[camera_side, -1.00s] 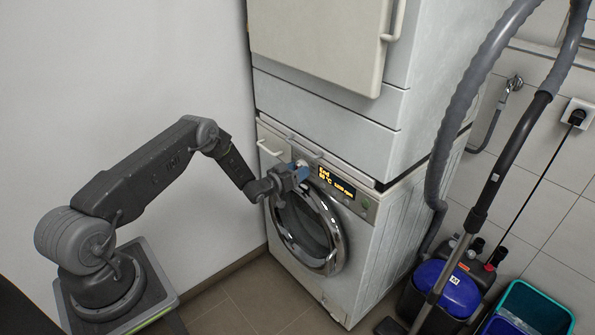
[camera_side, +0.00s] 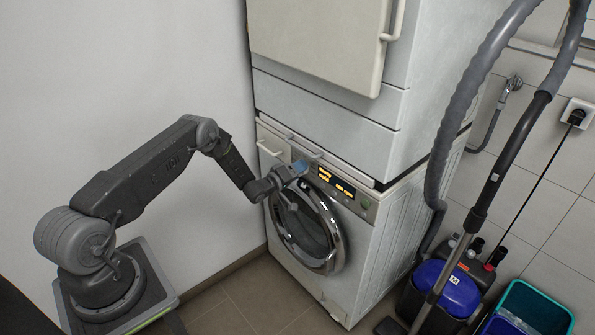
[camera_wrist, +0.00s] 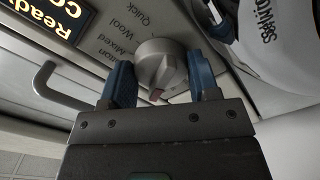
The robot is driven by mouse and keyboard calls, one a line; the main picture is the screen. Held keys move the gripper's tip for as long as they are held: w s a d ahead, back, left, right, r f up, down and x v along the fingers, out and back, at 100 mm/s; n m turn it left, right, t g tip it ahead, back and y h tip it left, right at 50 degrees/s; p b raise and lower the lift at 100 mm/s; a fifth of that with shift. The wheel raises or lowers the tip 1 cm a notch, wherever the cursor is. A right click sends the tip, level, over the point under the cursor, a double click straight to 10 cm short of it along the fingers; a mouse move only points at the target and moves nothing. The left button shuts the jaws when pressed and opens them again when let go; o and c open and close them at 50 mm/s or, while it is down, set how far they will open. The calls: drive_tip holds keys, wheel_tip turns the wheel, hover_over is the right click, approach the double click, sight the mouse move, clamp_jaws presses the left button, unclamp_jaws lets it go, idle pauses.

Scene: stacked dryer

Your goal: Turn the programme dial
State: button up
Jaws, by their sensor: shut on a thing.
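The programme dial (camera_wrist: 160,62) is a round grey knob with a raised grip bar and a reddish mark, seen in the wrist view. My gripper (camera_wrist: 158,70) is shut on the dial, with one blue fingertip on each side of it. In the side view my gripper (camera_side: 298,168) is at the upper left of the washing machine's front (camera_side: 374,225), and its fingers mostly hide the dial. Labels including Quick, Wool and Mixed show beside the dial. The lit display (camera_side: 336,184) appears to read "Ready" and "Cold"; the wrist view shows part of it (camera_wrist: 50,14).
The round chrome door (camera_side: 335,250) is just below my gripper. A drawer handle (camera_side: 268,148) is to its left. The dryer (camera_side: 335,115) stands above. A vacuum hose (camera_side: 445,140) and a blue-lidded vacuum (camera_side: 440,275) stand at the right.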

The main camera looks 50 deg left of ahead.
drive_tip(key=shift+d, duration=0.1)
idle(0.3)
drive_tip(key=o, duration=0.9)
drive_tip(key=shift+s, duration=0.1)
drive_tip(key=s, duration=1.3)
drive_tip(key=shift+s, duration=0.3)
